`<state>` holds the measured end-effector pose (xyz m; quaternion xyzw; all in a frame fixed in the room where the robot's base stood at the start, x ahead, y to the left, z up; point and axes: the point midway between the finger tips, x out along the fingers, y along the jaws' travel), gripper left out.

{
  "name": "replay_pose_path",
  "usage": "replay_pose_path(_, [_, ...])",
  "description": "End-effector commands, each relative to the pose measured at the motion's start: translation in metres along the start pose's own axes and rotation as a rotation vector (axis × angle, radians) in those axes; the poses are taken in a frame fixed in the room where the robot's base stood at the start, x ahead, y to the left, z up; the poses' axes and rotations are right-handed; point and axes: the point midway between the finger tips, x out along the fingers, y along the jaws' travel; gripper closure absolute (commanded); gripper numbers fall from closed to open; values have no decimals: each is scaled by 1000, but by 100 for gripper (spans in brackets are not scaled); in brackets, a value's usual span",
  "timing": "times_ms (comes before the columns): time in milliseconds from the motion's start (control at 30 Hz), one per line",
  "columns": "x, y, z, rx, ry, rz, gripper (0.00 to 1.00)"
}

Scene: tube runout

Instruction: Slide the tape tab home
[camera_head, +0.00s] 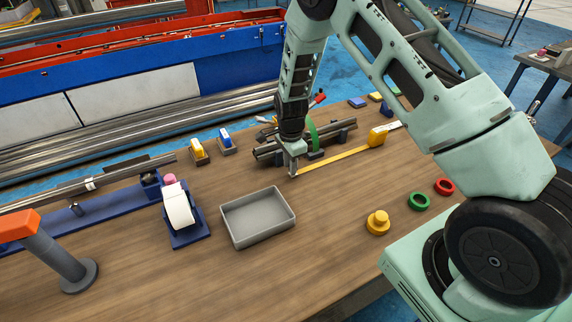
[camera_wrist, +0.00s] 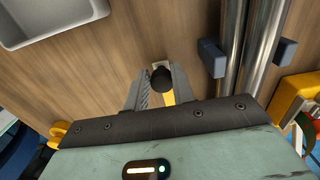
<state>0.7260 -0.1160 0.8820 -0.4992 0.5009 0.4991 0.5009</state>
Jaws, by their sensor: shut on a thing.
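The tape measure has a yellow case (camera_head: 377,137) at the right rear of the bench, and its yellow tape (camera_head: 335,157) runs out from it to the left, flat along the wood. My gripper (camera_head: 293,173) points down at the tape's free end, left of the case. In the wrist view my gripper (camera_wrist: 160,80) is shut on the tape tab, which shows as a dark round knob (camera_wrist: 162,78) on a small pale plate. A short strip of yellow tape (camera_wrist: 169,98) shows between the fingers; the rest is hidden by my gripper.
Tubes (camera_head: 268,150) on blue supports lie close behind my gripper, with a green band (camera_head: 313,133) near them. A grey tray (camera_head: 235,238) stands to the left. A yellow knob (camera_head: 378,222), a green ring (camera_head: 419,201) and a red ring (camera_head: 444,186) lie to the right.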

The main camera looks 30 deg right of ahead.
Motion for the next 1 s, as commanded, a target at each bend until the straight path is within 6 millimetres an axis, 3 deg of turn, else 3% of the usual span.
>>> replay_pose_path(400, [0,0,-19,2,0,0,81])
replay_pose_path(1000, [0,0,-28,1,0,0,81])
